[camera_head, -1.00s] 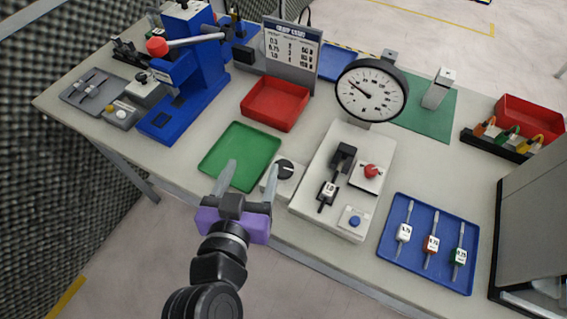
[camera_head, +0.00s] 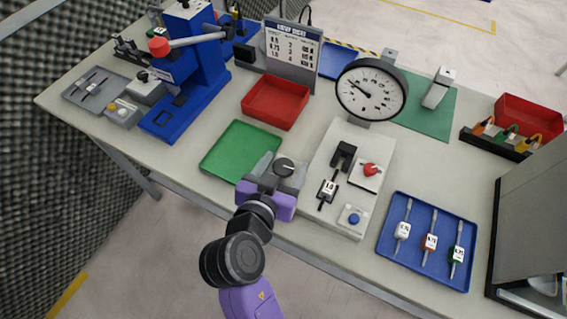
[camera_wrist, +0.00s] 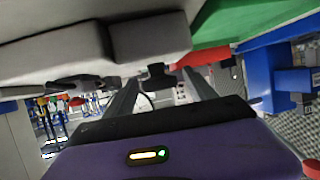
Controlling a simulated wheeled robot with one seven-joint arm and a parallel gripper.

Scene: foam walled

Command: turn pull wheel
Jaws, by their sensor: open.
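A round black knob with a light pointer line (camera_head: 284,166), which looks like the pull wheel, sits on a small grey box at the table's front edge. My gripper (camera_head: 279,167) is open, its fingers reaching to either side of the knob. In the wrist view a dark knob-like part (camera_wrist: 158,75) shows between the spread fingers (camera_wrist: 160,92); I cannot tell whether they touch it. Right of it is a pale test fixture (camera_head: 322,206) with a black clamp, a tagged piece, a red knob (camera_head: 370,169) and a blue button (camera_head: 353,219). A dial gauge (camera_head: 371,91) stands behind.
A green tray (camera_head: 238,150) lies just left of the knob, with a red tray (camera_head: 275,102) behind it. A blue tray (camera_head: 388,246) with tagged pieces is on the right. A blue press (camera_head: 194,70) stands at the far left, and a grey cabinet (camera_head: 535,220) at the right.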

